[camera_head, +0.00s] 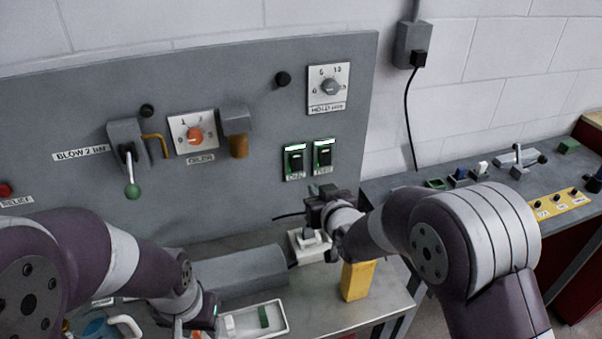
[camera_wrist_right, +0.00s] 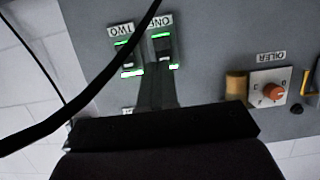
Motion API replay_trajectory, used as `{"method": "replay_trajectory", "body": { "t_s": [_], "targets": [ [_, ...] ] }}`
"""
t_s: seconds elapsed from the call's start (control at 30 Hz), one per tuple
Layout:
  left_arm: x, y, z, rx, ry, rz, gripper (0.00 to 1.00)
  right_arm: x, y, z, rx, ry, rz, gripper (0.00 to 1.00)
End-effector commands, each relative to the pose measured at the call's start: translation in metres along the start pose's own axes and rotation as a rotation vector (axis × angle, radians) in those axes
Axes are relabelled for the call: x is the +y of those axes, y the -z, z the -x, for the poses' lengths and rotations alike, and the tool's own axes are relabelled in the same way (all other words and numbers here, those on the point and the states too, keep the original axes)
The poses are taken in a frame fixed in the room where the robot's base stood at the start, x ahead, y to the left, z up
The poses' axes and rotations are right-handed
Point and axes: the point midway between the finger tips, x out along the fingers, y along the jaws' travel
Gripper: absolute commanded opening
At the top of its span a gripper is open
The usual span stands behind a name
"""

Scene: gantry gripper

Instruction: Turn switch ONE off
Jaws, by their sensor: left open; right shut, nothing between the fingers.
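Switch ONE (camera_head: 295,161) is the left one of two dark rocker switches on the grey panel, with green lit strips. It also shows in the right wrist view (camera_wrist_right: 163,47), which is upside down. Switch TWO (camera_head: 323,155) sits beside it, also lit green, and shows in the wrist view (camera_wrist_right: 125,52). My right gripper (camera_head: 318,203) is below the switches in the head view. In the wrist view its shut, empty fingers (camera_wrist_right: 158,80) line up with switch ONE; I cannot tell whether they touch it. My left gripper (camera_head: 200,312) is low at the front, its fingers partly hidden.
The panel (camera_head: 230,75) also carries the oiler dial (camera_head: 194,134), a hold dial (camera_head: 329,86) and a green-knobbed lever (camera_head: 131,185). A yellow block (camera_head: 357,280) and a white box (camera_head: 307,246) stand below my right gripper. A black cable (camera_wrist_right: 95,85) crosses the wrist view.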

Motion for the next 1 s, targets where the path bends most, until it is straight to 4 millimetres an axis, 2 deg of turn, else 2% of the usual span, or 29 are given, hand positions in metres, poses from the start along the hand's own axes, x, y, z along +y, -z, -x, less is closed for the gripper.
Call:
{"method": "replay_trajectory", "body": {
  "t_s": [0.3,0.5,0.7,1.0],
  "targets": [
    [0.000,0.003,0.023,0.000,0.000,0.000,0.43,0.000,0.003,-0.069,-0.002,0.000,0.000,0.00],
    [0.000,0.004,0.035,0.000,0.000,0.000,0.43,0.000,0.002,-0.102,-0.002,0.000,0.000,0.00],
    [0.000,0.004,0.038,0.000,0.000,0.000,0.43,0.000,0.001,-0.116,0.000,0.000,0.000,0.00],
    [0.000,0.004,0.037,0.000,0.000,0.000,0.43,0.000,0.000,-0.117,0.000,0.000,0.000,0.00]
  ]
}}
